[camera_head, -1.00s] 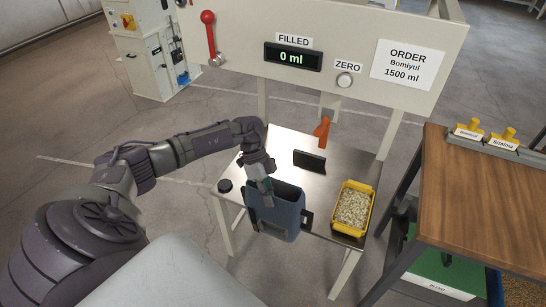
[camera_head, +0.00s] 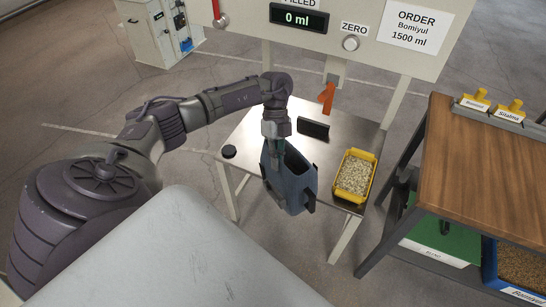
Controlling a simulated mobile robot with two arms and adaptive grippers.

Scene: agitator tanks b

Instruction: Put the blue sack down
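The blue sack (camera_head: 295,190) is an open-topped, dark blue container at the front edge of the metal table (camera_head: 248,133). It is tilted, with its open mouth facing up. My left gripper (camera_head: 275,160) reaches down from above and is shut on the sack's upper rim at its left side. The fingertips are partly hidden at the rim. Whether the sack's underside touches the table cannot be told. My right gripper is not in view.
A yellow tray of pale grains (camera_head: 354,177) stands close to the right of the sack. A black block (camera_head: 313,129) and a black round knob (camera_head: 229,151) are on the table. An orange spout (camera_head: 327,97) hangs behind. A wooden table (camera_head: 480,170) stands at right.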

